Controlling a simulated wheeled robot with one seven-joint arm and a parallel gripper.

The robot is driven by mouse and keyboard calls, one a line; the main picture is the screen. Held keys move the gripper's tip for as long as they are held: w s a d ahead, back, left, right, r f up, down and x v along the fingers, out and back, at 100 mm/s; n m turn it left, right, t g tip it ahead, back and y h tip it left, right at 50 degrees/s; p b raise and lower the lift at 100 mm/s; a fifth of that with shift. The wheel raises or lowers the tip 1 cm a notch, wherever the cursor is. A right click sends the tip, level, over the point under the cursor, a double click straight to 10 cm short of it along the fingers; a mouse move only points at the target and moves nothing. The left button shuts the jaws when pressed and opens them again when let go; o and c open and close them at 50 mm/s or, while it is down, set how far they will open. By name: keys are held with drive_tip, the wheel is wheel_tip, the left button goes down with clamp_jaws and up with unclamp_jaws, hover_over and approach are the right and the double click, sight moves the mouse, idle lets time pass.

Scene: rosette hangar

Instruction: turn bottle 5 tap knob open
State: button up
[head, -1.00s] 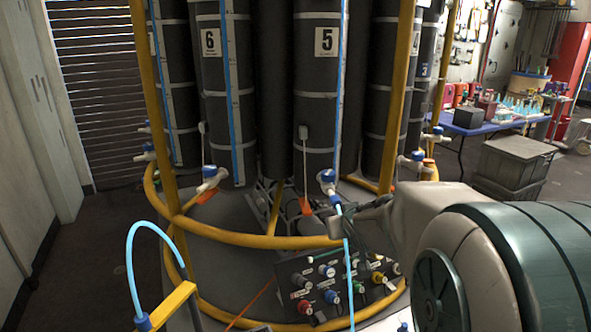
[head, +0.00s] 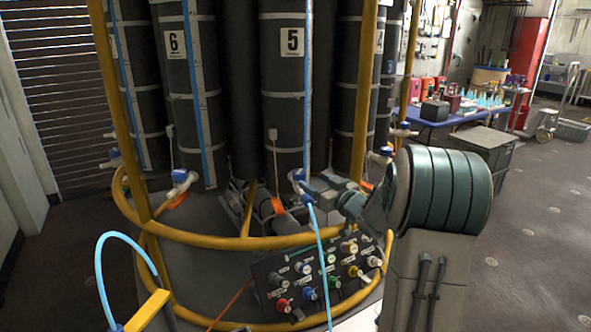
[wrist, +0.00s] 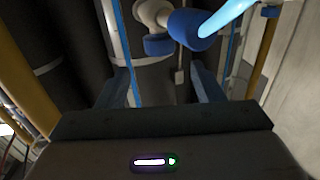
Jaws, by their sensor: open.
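Bottle 5 (head: 285,110) is a tall dark cylinder with a white number label in the head view. Its tap has a blue knob (head: 297,174) low on the front, and a light-blue hose (head: 318,240) hangs from it. My gripper (head: 309,186) is at the right of this tap. In the wrist view my gripper (wrist: 162,85) is open, with one finger on each side and nothing between the tips. The white tap body (wrist: 150,12) and its blue parts (wrist: 158,45) show just beyond the fingertips, apart from them. Which blue part is the knob is hard to tell there.
A yellow ring rail (head: 235,243) and yellow posts (head: 367,85) surround the bottles. A blue table and grey crates (head: 470,155) stand at right.

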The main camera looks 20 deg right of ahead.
sight(299, 175)
drive_tip(key=p+x, duration=0.1)
drive_tip(key=x, duration=0.9)
drive_tip(key=shift+w+a, duration=0.1)
drive_tip(key=shift+w, duration=0.15)
drive_tip(key=c, duration=1)
